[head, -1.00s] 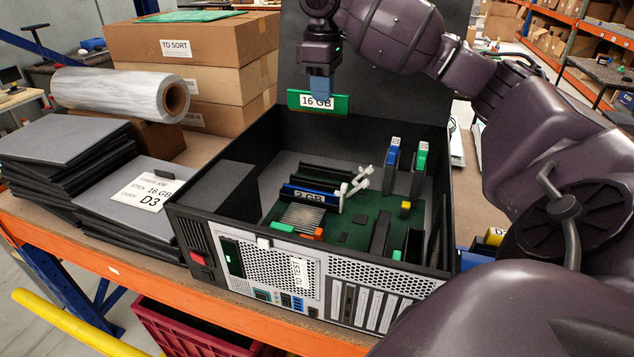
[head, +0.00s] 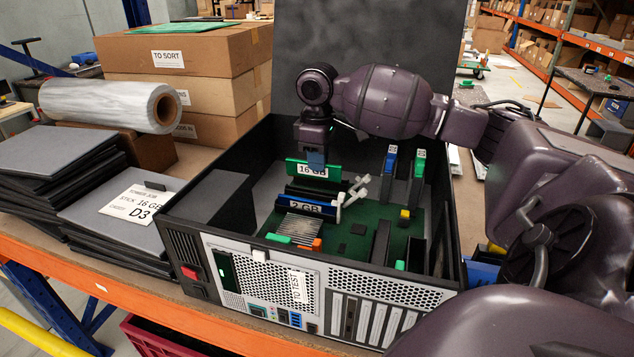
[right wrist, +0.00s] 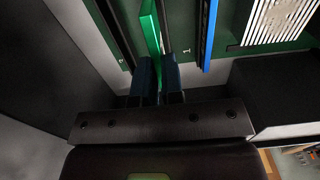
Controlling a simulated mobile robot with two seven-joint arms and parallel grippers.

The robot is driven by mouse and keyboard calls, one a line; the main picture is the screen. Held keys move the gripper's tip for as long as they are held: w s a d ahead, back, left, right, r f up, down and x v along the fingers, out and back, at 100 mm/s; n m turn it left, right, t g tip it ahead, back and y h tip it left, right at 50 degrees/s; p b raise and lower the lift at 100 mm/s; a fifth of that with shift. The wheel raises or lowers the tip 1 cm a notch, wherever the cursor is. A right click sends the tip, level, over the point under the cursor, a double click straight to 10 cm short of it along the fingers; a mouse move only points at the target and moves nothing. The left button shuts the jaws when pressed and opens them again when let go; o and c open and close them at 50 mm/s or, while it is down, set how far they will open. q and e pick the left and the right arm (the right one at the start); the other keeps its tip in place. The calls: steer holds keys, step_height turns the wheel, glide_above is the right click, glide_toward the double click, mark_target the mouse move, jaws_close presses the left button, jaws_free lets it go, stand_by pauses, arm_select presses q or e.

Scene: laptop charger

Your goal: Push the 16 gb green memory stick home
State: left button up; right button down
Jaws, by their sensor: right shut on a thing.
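The green 16 GB memory stick (head: 331,172) is inside the open computer case (head: 185,222), above the rear memory slots. My right gripper (head: 316,160) is shut on its top edge from above. In the right wrist view, the stick (right wrist: 150,32) runs between the two blue fingertips (right wrist: 158,78), with black slots on either side of it. I cannot tell whether its lower edge touches a slot. A blue 2 GB stick (head: 308,207) sits in a slot in front. White latches (head: 352,192) stand at the slots' right end. My left gripper is not in view.
A blue card (head: 390,165) and a green card (head: 418,168) stand upright at the case's right rear. The raised dark lid (head: 365,35) is behind my arm. Dark panels carry a D3 job card (head: 137,205) at left; boxes (head: 170,50) are stacked behind.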

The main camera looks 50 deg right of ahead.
mark_target(318, 180)
step_height(318, 180, down, 6)
steer(key=shift+r+b, duration=0.1)
steer(key=shift+b, duration=0.35)
steer(key=c, duration=1.2)
jaws_free()
steer(key=shift+c, duration=0.2)
steer(key=shift+r, duration=0.15)
step_height(318, 180, up, 12)
steer(key=shift+p, duration=1.05)
